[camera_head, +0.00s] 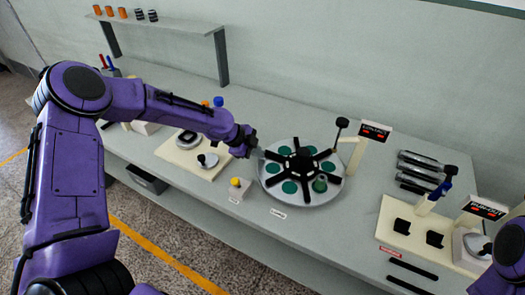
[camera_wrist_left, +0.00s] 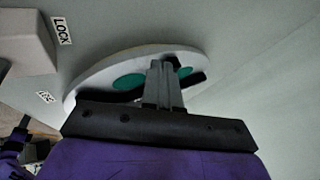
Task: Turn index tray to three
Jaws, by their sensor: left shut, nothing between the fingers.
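The index tray (camera_head: 302,200) is a round pale grey disc on the bench in the head view, with green round spots and a black hub with several radial arms. My left gripper (camera_head: 256,150) is at the tray's back left edge, shut and empty. In the left wrist view its closed fingers (camera_wrist_left: 162,75) overlap the tray (camera_wrist_left: 150,56), beside a black arm; I cannot tell whether they touch. My right gripper is out of view; only part of that arm shows at the lower right.
A white box with a yellow button (camera_head: 236,183) stands front left of the tray. A black-knobbed lever (camera_head: 342,123) and a red-lit display (camera_head: 374,131) stand behind it to the right. A cream board with black blocks (camera_head: 402,226) lies at right. Bench between is clear.

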